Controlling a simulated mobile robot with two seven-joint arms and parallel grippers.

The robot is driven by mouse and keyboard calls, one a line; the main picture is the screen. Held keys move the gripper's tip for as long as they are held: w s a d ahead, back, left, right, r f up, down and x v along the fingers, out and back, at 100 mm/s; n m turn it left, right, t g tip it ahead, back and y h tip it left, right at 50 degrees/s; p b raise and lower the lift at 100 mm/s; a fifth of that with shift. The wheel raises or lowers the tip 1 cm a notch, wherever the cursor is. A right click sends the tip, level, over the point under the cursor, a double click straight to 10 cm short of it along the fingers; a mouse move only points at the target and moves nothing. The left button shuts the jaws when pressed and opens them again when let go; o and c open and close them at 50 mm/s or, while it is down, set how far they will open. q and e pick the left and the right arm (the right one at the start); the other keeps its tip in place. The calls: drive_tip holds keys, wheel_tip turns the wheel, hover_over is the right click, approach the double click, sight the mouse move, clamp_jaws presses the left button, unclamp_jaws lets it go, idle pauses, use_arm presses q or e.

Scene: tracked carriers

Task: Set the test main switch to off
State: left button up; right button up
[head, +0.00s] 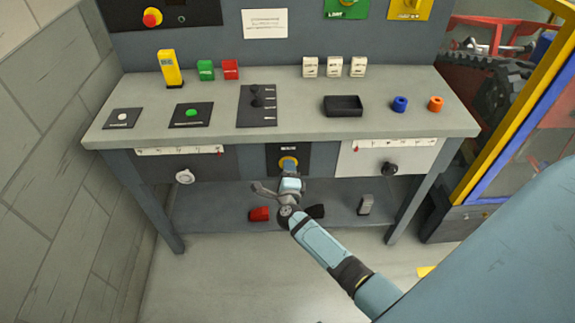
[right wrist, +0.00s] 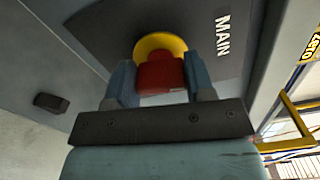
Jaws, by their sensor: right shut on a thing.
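The main switch is a red handle (right wrist: 160,74) on a yellow round base (right wrist: 150,43), on a dark plate (right wrist: 205,45) marked MAIN. In the head view the yellow base (head: 288,162) shows on the dark plate at the middle of the bench front, and my gripper hides the handle. My right gripper (head: 289,172) is at the switch. In the right wrist view its two blue-grey fingers (right wrist: 158,85) stand on either side of the red handle, shut on it. My left gripper is not in view.
The front panel also has a pale round knob (head: 184,176) on the left and a black knob (head: 389,169) on the right. A red block (head: 259,214) and a grey thing (head: 365,204) lie on the lower shelf. A yellow frame (head: 513,103) stands at the right.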

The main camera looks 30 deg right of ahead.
drive_tip(key=shift+n+p, duration=0.55)
drive_tip(key=shift+n, duration=0.25)
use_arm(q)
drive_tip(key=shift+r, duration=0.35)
use_arm(e)
drive_tip(key=shift+n, duration=0.4)
drive_tip(key=o, duration=0.9)
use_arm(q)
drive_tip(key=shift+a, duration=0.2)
use_arm(e)
drive_tip(key=shift+s+f, duration=0.1)
